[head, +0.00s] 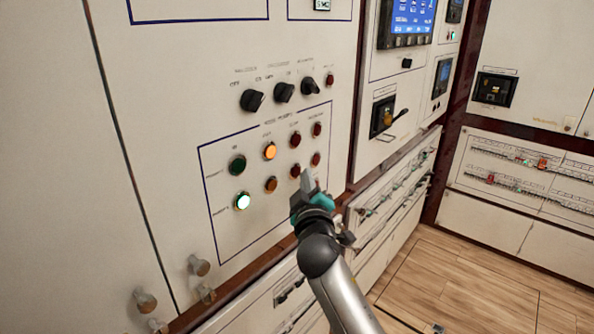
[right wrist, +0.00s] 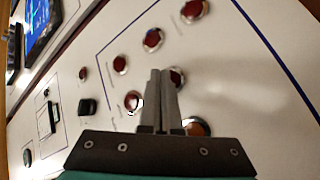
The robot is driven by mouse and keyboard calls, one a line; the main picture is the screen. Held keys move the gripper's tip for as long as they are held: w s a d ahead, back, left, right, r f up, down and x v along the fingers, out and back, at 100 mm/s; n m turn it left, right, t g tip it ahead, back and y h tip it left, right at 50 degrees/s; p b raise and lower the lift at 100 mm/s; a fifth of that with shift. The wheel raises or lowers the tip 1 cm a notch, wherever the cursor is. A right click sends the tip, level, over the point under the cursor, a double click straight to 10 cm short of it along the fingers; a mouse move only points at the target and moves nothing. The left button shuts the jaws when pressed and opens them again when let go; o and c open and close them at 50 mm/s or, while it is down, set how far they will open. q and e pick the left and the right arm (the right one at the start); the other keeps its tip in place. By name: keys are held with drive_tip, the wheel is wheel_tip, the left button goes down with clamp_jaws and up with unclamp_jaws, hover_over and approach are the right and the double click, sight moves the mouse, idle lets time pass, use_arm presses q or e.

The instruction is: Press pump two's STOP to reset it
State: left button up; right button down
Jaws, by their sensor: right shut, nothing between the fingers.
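The pump panel in the head view has two rows of round buttons inside a blue outline; their labels are too blurred to read. The lower row has a lit green button (head: 242,201), an amber button (head: 271,185), a red button (head: 295,171) and another red button (head: 315,159). My right gripper (head: 307,175) is shut and empty, in front of the lower row's red buttons. In the right wrist view its fingertips (right wrist: 163,71) overlap the edge of a red button (right wrist: 178,78); I cannot tell whether they touch it. My left gripper is not in view.
The upper row has a dark green button (head: 237,165), a lit amber button (head: 270,151) and red ones. Black rotary knobs (head: 284,92) stick out above. Round metal fittings (head: 146,300) protrude at lower left. Open wooden floor (head: 470,280) lies at right.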

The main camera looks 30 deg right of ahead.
drive_tip(key=shift+s+d, duration=0.1)
drive_tip(key=shift+s, duration=0.1)
drive_tip(key=s, duration=0.1)
drive_tip(key=s+d+p, duration=0.1)
drive_tip(key=s, duration=0.1)
drive_tip(key=s+d, duration=0.1)
drive_tip(key=shift+s+p, duration=0.3)
drive_tip(key=shift+p, duration=0.1)
idle(0.8)
